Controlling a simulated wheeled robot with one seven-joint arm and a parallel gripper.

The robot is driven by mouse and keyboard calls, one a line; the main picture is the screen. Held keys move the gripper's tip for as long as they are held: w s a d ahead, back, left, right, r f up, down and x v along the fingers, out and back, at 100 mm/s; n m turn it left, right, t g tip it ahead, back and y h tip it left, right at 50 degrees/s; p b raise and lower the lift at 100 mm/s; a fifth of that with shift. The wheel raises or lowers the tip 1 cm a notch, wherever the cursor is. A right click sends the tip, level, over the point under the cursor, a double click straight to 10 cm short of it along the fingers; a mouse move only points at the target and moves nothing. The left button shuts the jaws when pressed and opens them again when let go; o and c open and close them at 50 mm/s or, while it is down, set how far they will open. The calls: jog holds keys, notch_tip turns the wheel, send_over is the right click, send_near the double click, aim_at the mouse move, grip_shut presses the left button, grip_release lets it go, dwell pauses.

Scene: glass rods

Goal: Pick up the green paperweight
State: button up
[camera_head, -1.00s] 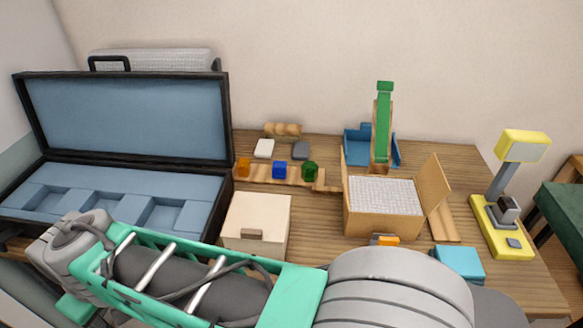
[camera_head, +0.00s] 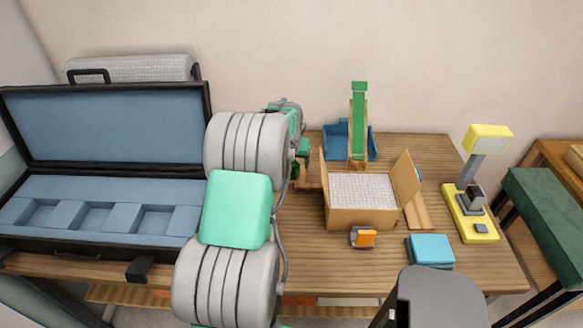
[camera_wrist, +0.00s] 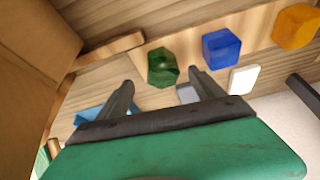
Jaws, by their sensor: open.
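The green paperweight (camera_wrist: 162,67) is a dark, faceted, glassy piece on a wooden strip in the wrist view. My gripper (camera_wrist: 160,77) is open, with one finger on each side of the paperweight's near edge in that picture. The fingertips appear apart from it, and I cannot tell the height gap. In the head view the paperweight (camera_head: 294,171) is mostly hidden behind my arm.
A blue paperweight (camera_wrist: 221,48) and an orange one (camera_wrist: 295,27) stand in a row beside the green one. A cardboard box (camera_head: 362,216) with its flap open stands close to the right. An open padded case (camera_head: 110,185) lies at the left.

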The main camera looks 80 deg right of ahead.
aim_at(291, 164)
jog(key=p+x, duration=0.1)
jog(key=x, duration=0.3)
jog(key=shift+w+d+f, duration=0.1)
jog(key=shift+w+f, duration=0.1)
jog(key=shift+w, duration=0.05)
jog(key=c, duration=1.7)
jog(key=shift+r, duration=0.1)
